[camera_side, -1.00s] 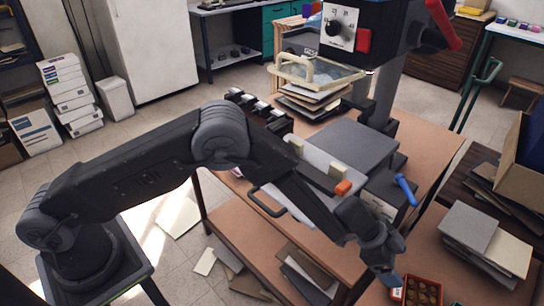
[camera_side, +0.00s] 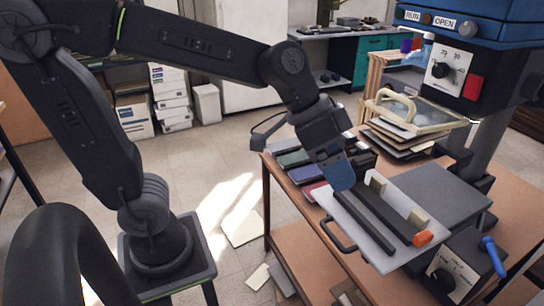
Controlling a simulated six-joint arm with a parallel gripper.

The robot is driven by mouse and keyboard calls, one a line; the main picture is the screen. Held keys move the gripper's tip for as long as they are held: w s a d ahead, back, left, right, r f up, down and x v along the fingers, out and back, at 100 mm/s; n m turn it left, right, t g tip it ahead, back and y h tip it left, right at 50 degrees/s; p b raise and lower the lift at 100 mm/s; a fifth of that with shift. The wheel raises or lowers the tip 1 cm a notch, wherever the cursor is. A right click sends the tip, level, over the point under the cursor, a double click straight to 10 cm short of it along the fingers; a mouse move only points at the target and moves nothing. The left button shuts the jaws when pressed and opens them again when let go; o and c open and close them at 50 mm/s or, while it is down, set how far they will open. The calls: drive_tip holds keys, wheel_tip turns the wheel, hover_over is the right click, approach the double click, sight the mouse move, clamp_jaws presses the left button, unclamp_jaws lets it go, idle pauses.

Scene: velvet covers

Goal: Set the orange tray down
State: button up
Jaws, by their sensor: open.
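My gripper (camera_side: 343,178), with blue fingers, points down at the back left end of a pale plate (camera_side: 352,222). It is open. The fingertips are close to the plate, and I cannot tell whether they touch it. The plate has a dark loop handle (camera_side: 337,236) at the front. I see no orange tray in this view.
Green, purple and red pieces (camera_side: 303,172) lie left of my gripper on the wooden table. The blue-topped press (camera_side: 460,60) stands at the right, by a grey slab (camera_side: 440,195). A framed clear panel (camera_side: 425,108) rests on stacked boards behind.

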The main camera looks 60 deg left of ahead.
drive_tip(key=s+a+f+n+t+y, duration=0.1)
drive_tip(key=s+a+n+y, duration=0.3)
drive_tip(key=s+a, duration=0.5)
drive_tip(key=shift+s+a+f+n, duration=0.2)
drive_tip(key=shift+s+f+n, duration=0.25)
drive_tip(key=shift+f+n, duration=0.2)
